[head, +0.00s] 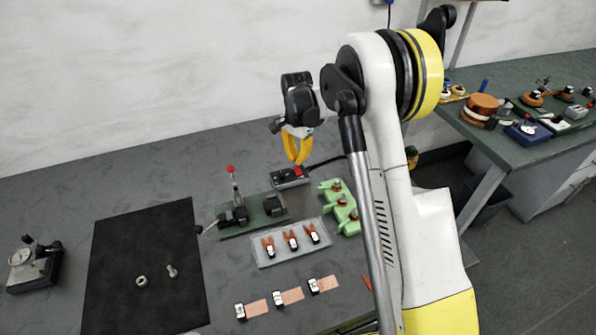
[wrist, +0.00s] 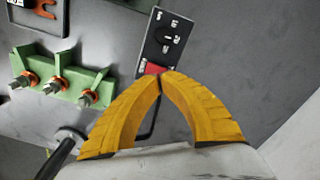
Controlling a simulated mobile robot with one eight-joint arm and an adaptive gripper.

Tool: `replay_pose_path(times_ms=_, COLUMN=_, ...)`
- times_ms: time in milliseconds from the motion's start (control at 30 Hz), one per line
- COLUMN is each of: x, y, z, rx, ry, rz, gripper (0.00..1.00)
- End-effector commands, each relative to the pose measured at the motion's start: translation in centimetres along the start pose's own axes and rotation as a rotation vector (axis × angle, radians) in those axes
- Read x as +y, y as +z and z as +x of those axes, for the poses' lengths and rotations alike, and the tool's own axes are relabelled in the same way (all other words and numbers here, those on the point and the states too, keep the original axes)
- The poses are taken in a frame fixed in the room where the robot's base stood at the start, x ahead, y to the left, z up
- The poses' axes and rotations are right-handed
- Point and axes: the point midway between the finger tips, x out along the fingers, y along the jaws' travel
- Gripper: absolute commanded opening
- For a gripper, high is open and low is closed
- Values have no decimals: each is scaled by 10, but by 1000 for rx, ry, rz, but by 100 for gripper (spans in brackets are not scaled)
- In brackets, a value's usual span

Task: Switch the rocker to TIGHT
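The rocker switch box (head: 288,178) is a small black unit on the grey bench, with a red rocker (head: 298,171) at its right end. In the wrist view the black box (wrist: 171,33) carries white markings too small to read. Its red rocker (wrist: 153,69) lies right at my fingertips and is partly hidden by them. My gripper (head: 299,164) has yellow curved fingers that point down over the red rocker. In the wrist view its fingertips (wrist: 160,76) meet with nothing between them. I cannot tell whether they touch the rocker, or which way it is tilted.
A green fixture with orange-ringed terminals (head: 340,207) stands to the right of the box. A green base with a red-knobbed lever (head: 253,213) stands in front, near a clear tray of clips (head: 290,242). A black mat (head: 145,265) lies left. A cable (head: 325,163) runs from the box.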

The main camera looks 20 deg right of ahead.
Motion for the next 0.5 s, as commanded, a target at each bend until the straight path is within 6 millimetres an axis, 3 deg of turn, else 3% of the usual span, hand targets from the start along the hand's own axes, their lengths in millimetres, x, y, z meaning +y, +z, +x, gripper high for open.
replay_pose_path(times_ms=500, x=0, y=0, z=8, rx=0, ry=0, rz=0, gripper=0)
